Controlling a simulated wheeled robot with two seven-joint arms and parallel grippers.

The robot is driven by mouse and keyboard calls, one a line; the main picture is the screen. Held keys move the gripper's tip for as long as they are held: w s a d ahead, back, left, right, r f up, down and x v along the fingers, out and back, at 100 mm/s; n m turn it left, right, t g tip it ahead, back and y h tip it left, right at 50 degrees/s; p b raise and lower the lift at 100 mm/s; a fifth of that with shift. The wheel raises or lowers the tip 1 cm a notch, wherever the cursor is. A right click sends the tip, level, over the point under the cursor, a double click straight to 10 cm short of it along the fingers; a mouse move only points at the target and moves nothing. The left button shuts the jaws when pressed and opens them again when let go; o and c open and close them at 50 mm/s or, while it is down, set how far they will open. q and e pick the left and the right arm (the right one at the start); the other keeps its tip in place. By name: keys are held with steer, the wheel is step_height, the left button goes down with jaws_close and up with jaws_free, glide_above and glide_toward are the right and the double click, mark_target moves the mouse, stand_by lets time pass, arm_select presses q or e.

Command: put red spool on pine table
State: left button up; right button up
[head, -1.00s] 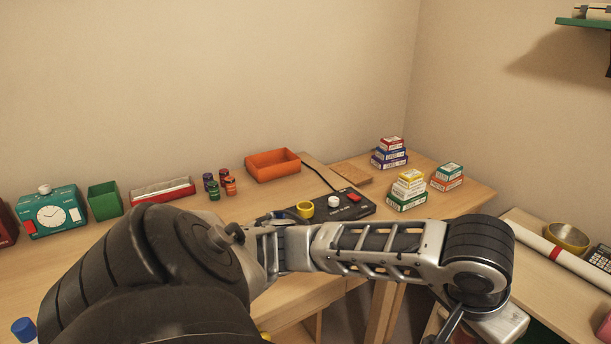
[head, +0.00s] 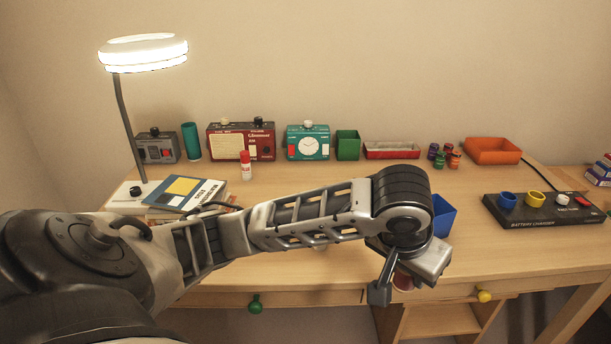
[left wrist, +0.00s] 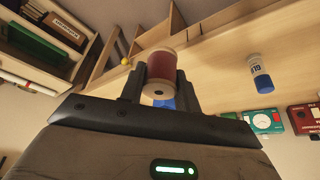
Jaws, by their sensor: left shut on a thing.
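The red spool (left wrist: 160,72), a dark red cylinder with pale wooden ends, is held between the fingers of my left gripper (left wrist: 160,85) in the left wrist view. In the head view only a small reddish part of the spool (head: 403,283) shows below the wrist of my left gripper (head: 396,286). The gripper is at the front edge of a light wooden table (head: 330,270); its height over the edge is hard to tell. My right gripper is not in view.
A blue cup (head: 443,215) stands just behind my left wrist. A battery charger (head: 543,210) lies to the right, books (head: 187,192) and a lit lamp (head: 143,52) to the left. Boxes and trays line the back.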

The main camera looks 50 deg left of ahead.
arm_select(q)
steer(key=w+a+r+n+p, duration=0.1)
steer(key=w+a+p, duration=0.15)
steer(key=w, duration=0.85)
steer(key=shift+y, duration=0.3)
steer(key=a+f, duration=0.2)
steer(key=a, duration=0.2)
steer(key=w+a+f+b, duration=0.1)
steer(key=a+f, duration=0.2)
steer(key=a, duration=0.1)
steer(key=w+a+f, duration=0.1)
steer(key=a+f, duration=0.2)
steer(key=a, duration=0.1)
steer(key=shift+w+a, duration=0.1)
steer(key=shift+w, duration=0.15)
steer(key=shift+w+a+f, duration=0.1)
steer(key=shift+a+f, duration=0.3)
steer(key=shift+f, duration=0.1)
steer(key=shift+a+f+b, duration=0.15)
steer(key=shift+f+b, duration=0.05)
steer(key=shift+f, duration=0.75)
steer(key=shift+a+f+b, duration=0.15)
steer(key=shift+f+b, duration=0.05)
steer(key=shift+f, duration=0.7)
steer(key=shift+f, duration=0.1)
steer(key=o, duration=1)
steer(key=shift+c, duration=0.2)
